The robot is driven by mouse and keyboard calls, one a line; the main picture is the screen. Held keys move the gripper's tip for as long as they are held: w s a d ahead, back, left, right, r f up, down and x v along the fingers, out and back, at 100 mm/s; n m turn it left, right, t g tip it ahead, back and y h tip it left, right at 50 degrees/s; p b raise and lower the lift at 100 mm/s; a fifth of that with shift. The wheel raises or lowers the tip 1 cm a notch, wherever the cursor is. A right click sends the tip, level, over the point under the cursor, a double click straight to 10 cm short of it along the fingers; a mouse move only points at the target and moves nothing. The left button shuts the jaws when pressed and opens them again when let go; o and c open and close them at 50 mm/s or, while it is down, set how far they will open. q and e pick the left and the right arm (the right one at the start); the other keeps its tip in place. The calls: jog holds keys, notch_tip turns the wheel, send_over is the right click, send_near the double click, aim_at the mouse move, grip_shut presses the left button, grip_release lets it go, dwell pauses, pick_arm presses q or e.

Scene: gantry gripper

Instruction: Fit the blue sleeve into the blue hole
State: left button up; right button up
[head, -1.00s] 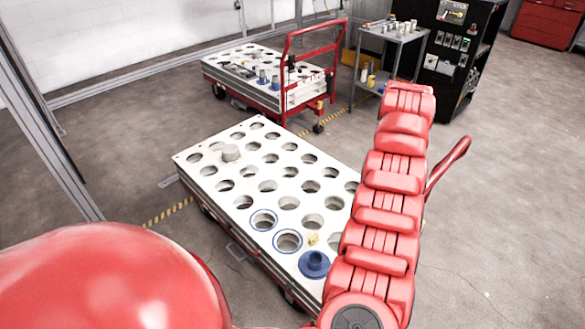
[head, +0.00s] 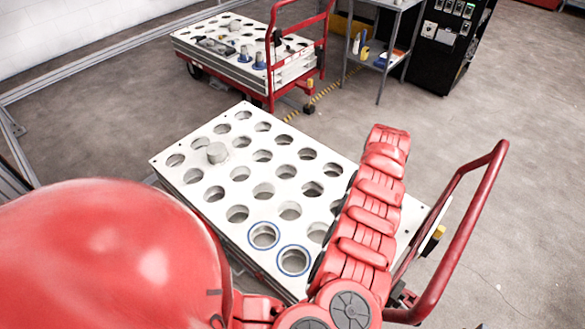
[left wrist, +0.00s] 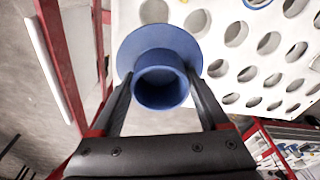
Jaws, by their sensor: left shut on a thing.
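The blue sleeve (left wrist: 160,75), a short tube with a wide round flange, is between the fingers of my left gripper (left wrist: 160,84) in the left wrist view. The gripper is shut on it; the tube's open end faces the camera. I cannot tell how far the sleeve is above the white top. Two blue-ringed holes (head: 263,235) (head: 293,260) show empty near the front edge of the white cart top in the head view; part of a blue ring (left wrist: 257,2) shows at the wrist view's top edge. In the head view my arm hides the sleeve and left gripper. My right gripper is out of view.
A red cart handle (head: 470,235) rises at the right. A second cart (head: 215,62) with parts and a grey shelf table (head: 378,60) stand behind, across open floor.

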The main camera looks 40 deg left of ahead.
pick_arm(q)
jog(key=s+a+f+n, duration=0.3)
jog(key=s+a+f, duration=0.2)
jog(key=f, duration=0.3)
jog(key=s+a+f+n, duration=0.3)
jog(key=s+a+f, duration=0.2)
jog(key=f, duration=0.3)
jog(key=s+a+f+n+y, duration=0.1)
jog(key=s+a+f+n, duration=0.2)
jog(key=f, duration=0.6)
jog(key=s+a, duration=0.2)
jog(key=s, duration=0.1)
jog(key=shift+a+n+g+b, duration=0.3)
jog(key=shift+a+b, duration=0.1)
notch_tip(320, 180, down, 6)
jog(key=b, duration=0.4)
jog(key=shift+s+d+r, duration=0.1)
jog(key=shift+s+d, duration=0.05)
jog(key=shift+f+b, duration=1.4)
jog(key=shift+f, duration=0.25)
